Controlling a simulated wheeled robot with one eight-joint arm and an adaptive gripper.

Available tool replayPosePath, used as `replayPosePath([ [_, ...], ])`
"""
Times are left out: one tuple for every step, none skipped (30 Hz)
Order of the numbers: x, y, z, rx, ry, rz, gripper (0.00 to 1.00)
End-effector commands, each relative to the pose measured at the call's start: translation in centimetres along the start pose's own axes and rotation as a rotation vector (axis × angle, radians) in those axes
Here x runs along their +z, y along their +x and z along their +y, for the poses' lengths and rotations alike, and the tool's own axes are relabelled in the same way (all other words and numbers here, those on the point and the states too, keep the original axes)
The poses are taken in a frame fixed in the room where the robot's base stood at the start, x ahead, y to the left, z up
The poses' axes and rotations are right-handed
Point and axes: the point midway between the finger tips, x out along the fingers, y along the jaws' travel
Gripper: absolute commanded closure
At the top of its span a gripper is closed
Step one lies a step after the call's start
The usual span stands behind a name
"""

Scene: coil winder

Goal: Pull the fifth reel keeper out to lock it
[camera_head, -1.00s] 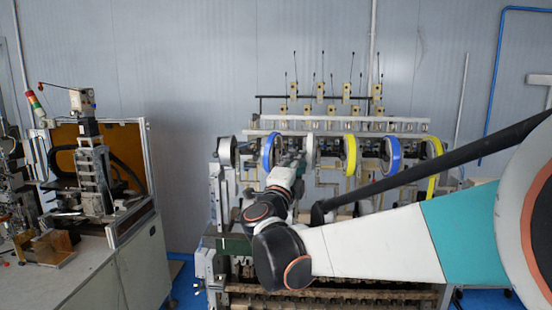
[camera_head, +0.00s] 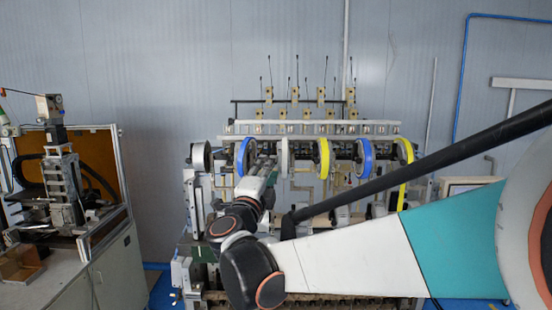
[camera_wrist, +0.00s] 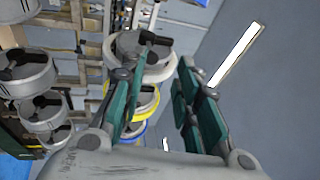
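A row of reels hangs on the coil winder in the head view. Fifth from the left is a blue reel (camera_head: 365,157); its keeper is too small to make out. My gripper (camera_head: 270,160) is far to its left, between another blue reel (camera_head: 245,156) and a grey-white reel (camera_head: 283,157), partly hidden by my arm. In the wrist view my gripper (camera_wrist: 155,68) is open and its teal fingers hold nothing. A white reel (camera_wrist: 165,72) with a dark keeper (camera_wrist: 154,38) shows beyond the fingertips. A yellow reel (camera_wrist: 149,100) and a blue rim are partly behind the left finger.
A dark-rimmed white reel (camera_head: 201,157) is at the row's left end. Yellow reels flank the fifth reel, at its left (camera_head: 323,156) and right (camera_head: 404,150). Guides and rods (camera_head: 310,95) rise behind. Another machine (camera_head: 70,190) stands at left. White spools sit below the row.

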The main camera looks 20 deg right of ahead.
Motion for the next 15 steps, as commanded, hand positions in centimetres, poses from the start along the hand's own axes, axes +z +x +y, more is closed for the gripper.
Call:
replayPosePath([
  [-0.1, -0.6, -0.2, 0.000, 0.000, -0.002, 0.71],
  [-0.1, -0.8, -0.2, 0.000, 0.000, -0.002, 0.71],
  [-0.1, -1.1, -0.3, 0.000, 0.000, -0.003, 0.71],
  [-0.1, -1.3, -0.4, 0.000, 0.000, -0.003, 0.71],
  [-0.1, -1.5, -0.4, 0.000, 0.000, -0.003, 0.71],
  [-0.1, -1.8, -0.5, 0.000, 0.000, -0.003, 0.71],
  [-0.1, -2.0, -0.6, 0.000, 0.000, -0.003, 0.71],
  [-0.1, -2.2, -0.6, 0.000, -0.001, -0.002, 0.71],
  [-0.1, -2.5, -0.7, 0.000, -0.001, -0.002, 0.71],
  [-0.1, -2.7, -0.7, 0.000, -0.001, -0.003, 0.71],
  [0.0, -2.9, -0.8, 0.000, 0.000, -0.003, 0.71],
  [0.0, -3.2, -0.9, 0.000, 0.000, -0.004, 0.71],
  [0.0, -3.4, -0.9, 0.000, 0.000, -0.004, 0.71],
  [0.0, -3.6, -1.0, 0.000, 0.000, -0.003, 0.71],
  [-0.1, -3.8, -1.0, -0.001, 0.000, -0.002, 0.71],
])
